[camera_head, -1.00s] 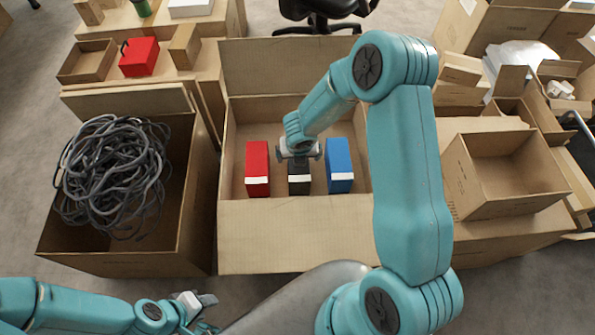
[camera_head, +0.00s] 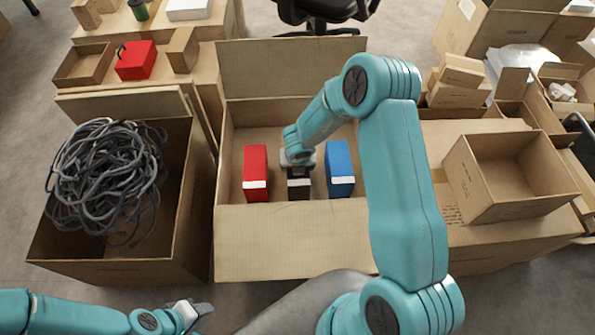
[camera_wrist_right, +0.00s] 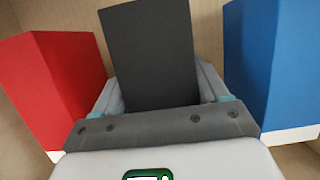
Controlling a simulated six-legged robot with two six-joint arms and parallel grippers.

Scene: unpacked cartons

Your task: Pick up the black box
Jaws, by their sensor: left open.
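The black box (camera_head: 299,184) stands between a red box and a blue box in the open carton (camera_head: 295,240). In the right wrist view it (camera_wrist_right: 155,55) rises between the fingers of my right gripper (camera_wrist_right: 160,90). That gripper (camera_head: 298,168) is down over the box's top, with a finger on each side. It looks open, and I cannot tell whether the fingers touch the box. It hides part of the box in the head view. My left gripper (camera_head: 198,308) is open and empty at the bottom, far from the box.
The red box (camera_head: 256,172) is close on the left and the blue box (camera_head: 340,168) close on the right. A carton of grey cable (camera_head: 105,180) stands left of the open carton. An empty carton (camera_head: 510,178) stands on the right. The carton's walls surround the boxes.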

